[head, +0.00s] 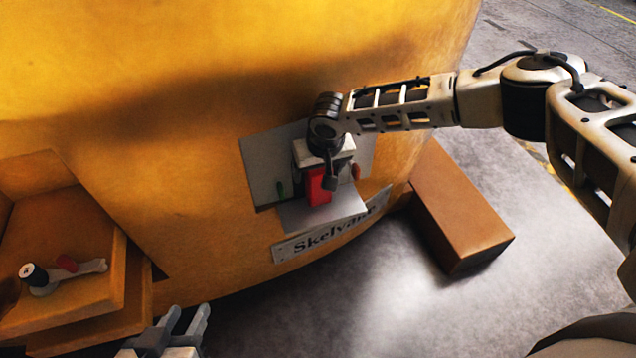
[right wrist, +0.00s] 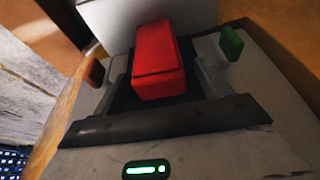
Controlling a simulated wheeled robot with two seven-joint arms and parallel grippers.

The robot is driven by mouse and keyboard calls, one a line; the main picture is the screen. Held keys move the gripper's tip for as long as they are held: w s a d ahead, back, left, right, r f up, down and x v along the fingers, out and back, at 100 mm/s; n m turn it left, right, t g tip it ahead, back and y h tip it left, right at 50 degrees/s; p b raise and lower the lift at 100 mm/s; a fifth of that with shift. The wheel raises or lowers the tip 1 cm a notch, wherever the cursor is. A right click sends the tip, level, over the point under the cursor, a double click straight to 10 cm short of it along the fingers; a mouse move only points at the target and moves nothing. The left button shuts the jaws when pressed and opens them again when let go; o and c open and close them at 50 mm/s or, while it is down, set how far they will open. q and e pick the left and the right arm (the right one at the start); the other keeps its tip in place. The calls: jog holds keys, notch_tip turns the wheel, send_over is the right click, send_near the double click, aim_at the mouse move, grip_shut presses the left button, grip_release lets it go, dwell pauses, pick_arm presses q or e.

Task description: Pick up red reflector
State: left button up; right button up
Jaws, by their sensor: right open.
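A bright red block, which I take as the red reflector (head: 318,187), is at the grey metal shelf (head: 322,213) on the yellow casting. In the right wrist view the red reflector (right wrist: 158,68) is between the two fingers of my right gripper (right wrist: 163,82), with gaps at its sides. My right gripper (head: 325,170) is open over the shelf, and its fingers partly hide the block in the head view. My left gripper (head: 189,312) is low in the head view, well away from the shelf, with its fingers apart and nothing between them.
A green piece (head: 281,189) and a small dark red piece (head: 356,172) stand on either side of the red block. A lettered plate (head: 330,235) is below the shelf. A brown box (head: 462,215) lies on the floor. A ledge (head: 75,300) at left bears small parts.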

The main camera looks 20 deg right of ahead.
jog(key=c, duration=1.5)
